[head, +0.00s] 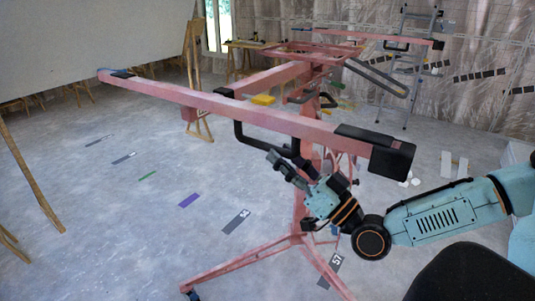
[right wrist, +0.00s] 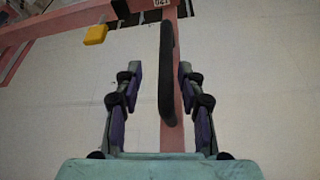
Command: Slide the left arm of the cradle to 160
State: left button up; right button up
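The red panel lift stands on the floor in the head view. A long red beam of its cradle (head: 215,103) runs from the upper left to a black end block (head: 392,155) on the right. A black loop handle (head: 266,150) hangs below this beam. My right gripper (head: 287,166) is just under the handle's right part. In the right wrist view the right gripper (right wrist: 159,72) is open, with the black handle bar (right wrist: 167,75) between its fingers and gaps at both sides. A printed 120 (right wrist: 161,3) shows at the top edge. My left gripper is out of view.
A yellow part (head: 263,100) sits behind the beam. A large white panel (head: 85,40) leans at the left on wooden supports. A stepladder (head: 408,70) stands at the back right. The lift's legs (head: 245,262) spread over the floor; the floor at left is mostly clear.

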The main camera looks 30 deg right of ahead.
aim_at(266, 143)
jog(key=w, duration=0.1)
jog(key=a+b, duration=0.1)
jog(key=w+a+b, duration=0.1)
jog(key=shift+w+r+n+y, duration=0.25)
jog(key=shift+w+n+y, duration=0.05)
jog(key=shift+n+y, duration=0.1)
jog(key=shift+w+r+g+b, duration=0.1)
jog(key=shift+r+g+b, duration=0.05)
jog(key=shift+g+b, duration=0.2)
jog(key=shift+w+d+r+b, duration=0.15)
jog(key=shift+d+r+b, duration=0.05)
jog(key=shift+b, duration=0.2)
jog(key=shift+w+a+r, duration=0.1)
jog(key=shift+w+a, duration=0.05)
jog(key=shift+w, duration=0.2)
jog(key=shift+w+a, duration=0.25)
jog(key=shift+s+d+r, duration=0.1)
jog(key=shift+s, duration=0.15)
jog(key=shift+c, duration=0.6)
jog(key=shift+s+d, duration=0.15)
jog(key=shift+d, duration=0.1)
jog(key=c, duration=0.3)
jog(key=shift+w+a, duration=0.3)
grip_shut()
